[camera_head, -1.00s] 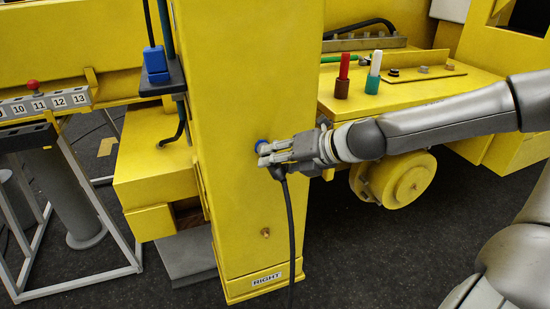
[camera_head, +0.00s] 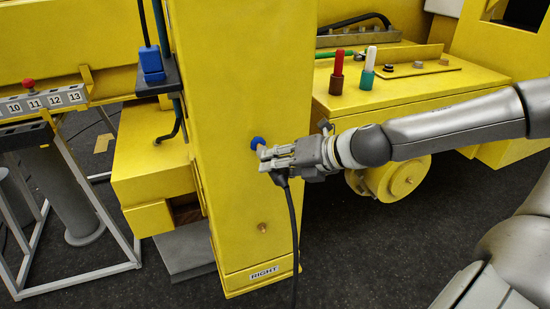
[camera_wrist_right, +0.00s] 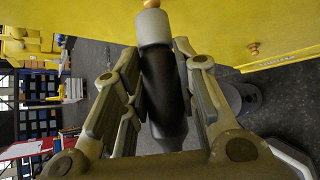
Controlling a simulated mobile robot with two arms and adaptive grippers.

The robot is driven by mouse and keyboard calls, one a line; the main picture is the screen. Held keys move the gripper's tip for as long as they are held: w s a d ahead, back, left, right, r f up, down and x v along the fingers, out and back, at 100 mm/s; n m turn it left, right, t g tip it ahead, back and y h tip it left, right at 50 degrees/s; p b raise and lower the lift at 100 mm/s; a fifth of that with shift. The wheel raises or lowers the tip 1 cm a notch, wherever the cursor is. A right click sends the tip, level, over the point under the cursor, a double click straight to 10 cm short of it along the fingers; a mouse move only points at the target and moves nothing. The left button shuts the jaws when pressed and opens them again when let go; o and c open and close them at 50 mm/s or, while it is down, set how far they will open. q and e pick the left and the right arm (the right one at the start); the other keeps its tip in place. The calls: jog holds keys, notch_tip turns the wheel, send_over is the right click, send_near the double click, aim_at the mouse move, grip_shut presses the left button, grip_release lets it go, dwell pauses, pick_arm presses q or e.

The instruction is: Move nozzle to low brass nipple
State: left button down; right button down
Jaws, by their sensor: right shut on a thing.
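My right gripper (camera_head: 268,160) is shut on the nozzle, in front of the yellow column (camera_head: 238,100). In the right wrist view the nozzle (camera_wrist_right: 165,85) is a dark body with a grey cylindrical end between the fingers (camera_wrist_right: 155,95). A black hose (camera_head: 293,225) hangs from it. A small brass piece (camera_wrist_right: 151,4) shows just beyond its grey end; I cannot tell if they touch. The low brass nipple (camera_head: 262,227) is on the column face, below the gripper. It also shows in the right wrist view (camera_wrist_right: 253,50). My left gripper is not in view.
A blue round fitting (camera_head: 257,142) is on the column just above the gripper. A "RIGHT" label (camera_head: 265,272) marks the column's foot. Red-brown (camera_head: 337,75) and white-green (camera_head: 369,70) pieces stand on the yellow shelf behind. The column face around the low nipple is clear.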

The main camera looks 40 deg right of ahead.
jog(key=shift+s+a+p, duration=0.25)
jog(key=shift+s+p, duration=0.2)
jog(key=shift+s, duration=0.6)
